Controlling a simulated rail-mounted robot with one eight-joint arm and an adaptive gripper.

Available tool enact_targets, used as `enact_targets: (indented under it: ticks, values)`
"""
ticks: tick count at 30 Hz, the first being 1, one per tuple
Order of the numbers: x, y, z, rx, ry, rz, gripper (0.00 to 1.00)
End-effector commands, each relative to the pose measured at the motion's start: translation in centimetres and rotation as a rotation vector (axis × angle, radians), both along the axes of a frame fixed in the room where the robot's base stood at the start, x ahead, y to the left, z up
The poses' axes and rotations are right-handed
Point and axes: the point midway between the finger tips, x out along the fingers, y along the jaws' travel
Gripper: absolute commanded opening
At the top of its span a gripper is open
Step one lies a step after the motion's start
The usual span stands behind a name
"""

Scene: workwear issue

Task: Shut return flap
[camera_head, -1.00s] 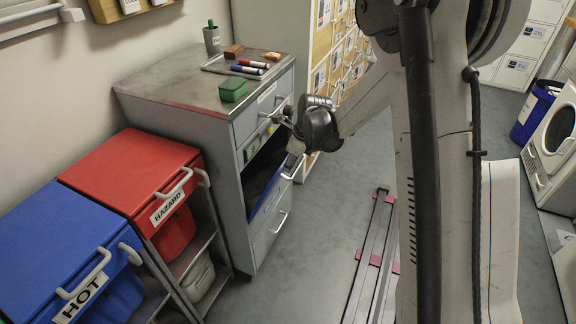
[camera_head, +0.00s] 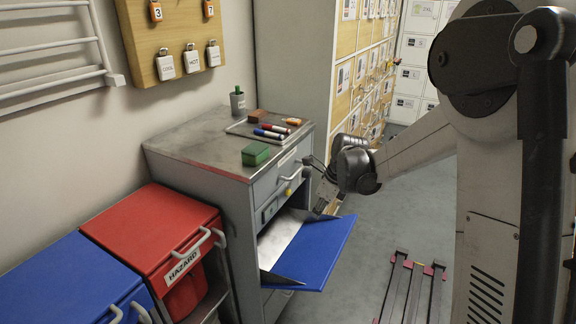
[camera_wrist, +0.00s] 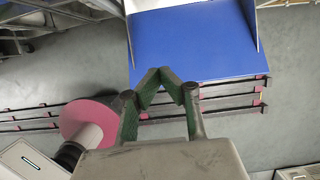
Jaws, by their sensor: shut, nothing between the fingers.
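The return flap is a blue panel (camera_head: 322,252) on the front of the grey cabinet (camera_head: 215,205). It juts outward into the room, with a pale inner sheet (camera_head: 285,243) behind it. The flap also fills the upper middle of the wrist view (camera_wrist: 190,45). My gripper (camera_head: 318,208) is just above the flap's upper right part, by the cabinet front. In the wrist view my gripper (camera_wrist: 158,74) has its fingertips together and empty, overlapping the panel's near edge. I cannot tell whether they touch it.
Red (camera_head: 150,230) and blue (camera_head: 70,285) bins stand left of the cabinet. A green box (camera_head: 255,154) and a tray with markers (camera_head: 270,133) lie on top. Lockers (camera_head: 345,85) stand behind. Floor rails (camera_head: 410,290) run at right; open floor lies between.

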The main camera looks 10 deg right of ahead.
Motion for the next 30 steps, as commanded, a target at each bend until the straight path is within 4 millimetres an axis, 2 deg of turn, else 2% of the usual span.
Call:
enact_targets:
  ticks: [4, 8, 12, 18, 24, 30]
  values:
    - [-1.0, 0.0, 1.8, -0.023, -0.030, 0.064, 0.00]
    - [-3.0, 0.0, 5.0, -0.072, -0.093, 0.201, 0.00]
    - [-5.6, -0.1, 8.6, -0.143, -0.170, 0.379, 0.00]
    - [-9.6, -0.2, 12.9, -0.254, -0.268, 0.632, 0.00]
    - [-13.8, -0.4, 16.4, -0.376, -0.354, 0.887, 0.00]
    - [-18.1, -0.6, 19.0, -0.508, -0.424, 1.144, 0.00]
